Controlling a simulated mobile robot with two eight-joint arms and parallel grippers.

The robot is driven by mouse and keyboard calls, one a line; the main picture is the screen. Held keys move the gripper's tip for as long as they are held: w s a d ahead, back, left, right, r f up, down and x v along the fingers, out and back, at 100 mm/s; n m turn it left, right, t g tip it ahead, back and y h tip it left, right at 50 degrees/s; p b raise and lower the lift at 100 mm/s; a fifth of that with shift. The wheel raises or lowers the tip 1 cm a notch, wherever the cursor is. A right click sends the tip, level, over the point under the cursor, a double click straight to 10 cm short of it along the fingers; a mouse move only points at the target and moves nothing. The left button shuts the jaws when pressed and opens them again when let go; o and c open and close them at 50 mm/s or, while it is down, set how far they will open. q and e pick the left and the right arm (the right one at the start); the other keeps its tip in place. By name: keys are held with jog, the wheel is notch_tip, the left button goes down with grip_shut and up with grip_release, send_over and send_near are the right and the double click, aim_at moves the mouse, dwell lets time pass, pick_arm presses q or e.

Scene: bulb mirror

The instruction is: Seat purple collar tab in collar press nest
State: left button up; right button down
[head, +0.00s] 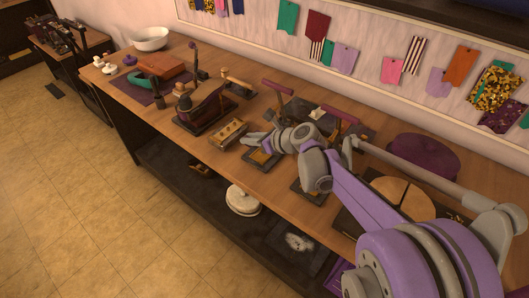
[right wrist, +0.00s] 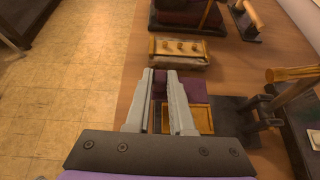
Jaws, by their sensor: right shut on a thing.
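The purple collar tab (right wrist: 194,88) shows in the right wrist view as a flat purple piece between and to the right of my fingers. My right gripper (right wrist: 160,74) is shut on it; the fingers hide part of it. The collar press nest appears to be the dark base with a yellow recess (right wrist: 201,119), close beside the right finger. I cannot tell whether the tab touches it. In the head view my right gripper (head: 256,138) hangs over the bench beside that dark base with the yellow recess (head: 262,158). The tab is not clear there. My left gripper is not in view.
A block with gold knobs (right wrist: 180,49) lies just beyond my fingertips. A lever with a wooden handle (right wrist: 290,73) stands to the right. A purple cushion (head: 423,154) and a round wooden board (head: 403,197) lie farther right. The bench's front edge is close.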

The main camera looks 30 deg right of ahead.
aim_at(263, 159)
jog(key=d+r, duration=0.2)
jog(key=d, duration=0.2)
jog(key=f, duration=0.6)
jog(key=s+f+b, duration=0.1)
jog(key=f, duration=0.2)
jog(key=shift+a+f, duration=0.1)
jog(key=shift+a, duration=0.1)
jog(key=shift+f+b, duration=0.2)
jog(key=shift+b, duration=0.1)
jog(key=c, duration=0.8)
grip_release()
jog(key=shift+r, duration=0.1)
